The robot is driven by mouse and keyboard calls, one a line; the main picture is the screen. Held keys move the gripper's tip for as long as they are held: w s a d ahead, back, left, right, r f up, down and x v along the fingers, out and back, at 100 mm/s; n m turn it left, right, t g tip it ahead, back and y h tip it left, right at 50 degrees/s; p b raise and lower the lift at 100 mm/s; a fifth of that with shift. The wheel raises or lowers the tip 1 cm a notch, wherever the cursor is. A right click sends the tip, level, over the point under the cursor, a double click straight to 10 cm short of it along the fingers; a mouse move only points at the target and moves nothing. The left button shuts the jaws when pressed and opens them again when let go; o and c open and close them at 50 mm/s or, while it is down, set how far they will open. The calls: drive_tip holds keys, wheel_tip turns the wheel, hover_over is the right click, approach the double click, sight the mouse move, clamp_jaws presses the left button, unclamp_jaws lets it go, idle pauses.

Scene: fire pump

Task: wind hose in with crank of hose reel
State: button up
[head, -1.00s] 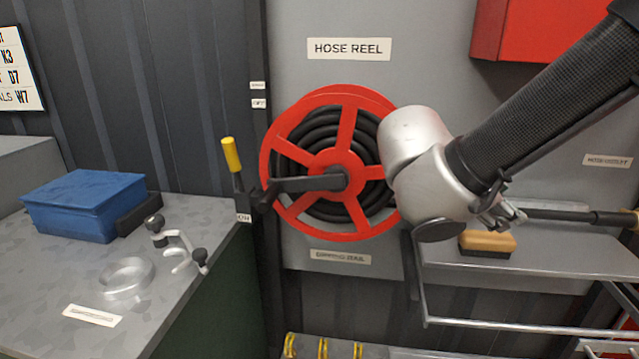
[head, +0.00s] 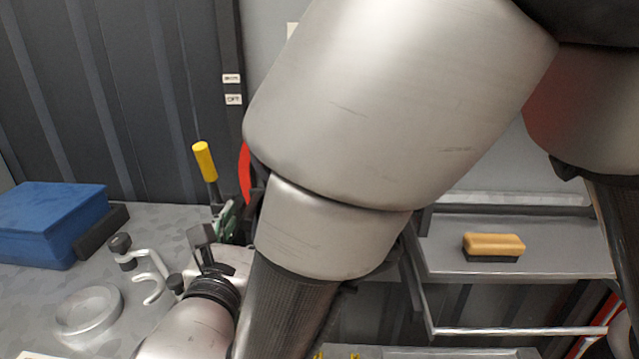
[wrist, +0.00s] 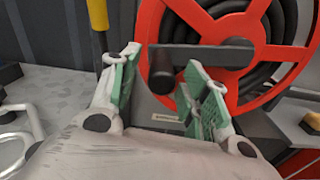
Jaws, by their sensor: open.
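The red hose reel (wrist: 222,30) with black hose coiled on it fills the upper right of the wrist view. In the head view my arm hides it except for a red sliver of rim (head: 244,172). Its dark crank (wrist: 205,55) points left, and the crank's black handle (wrist: 162,78) sticks out towards the camera. My gripper (wrist: 160,62) is open, with green-padded fingers on either side of the handle in the picture. I cannot tell whether the handle is in depth between the pads. My gripper also shows in the head view (head: 217,228), at the lower left of the reel.
A yellow-handled lever (head: 205,162) stands close left of my gripper. A bench on the left holds a blue box (head: 50,222), a metal ring (head: 88,312) and a clamp-like part (head: 150,270). A shelf (head: 450,262) on the right holds a brush (head: 493,246).

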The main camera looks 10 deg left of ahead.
drive_tip(key=shift+w+a, duration=0.15)
drive_tip(key=shift+w, duration=1.6)
clamp_jaws()
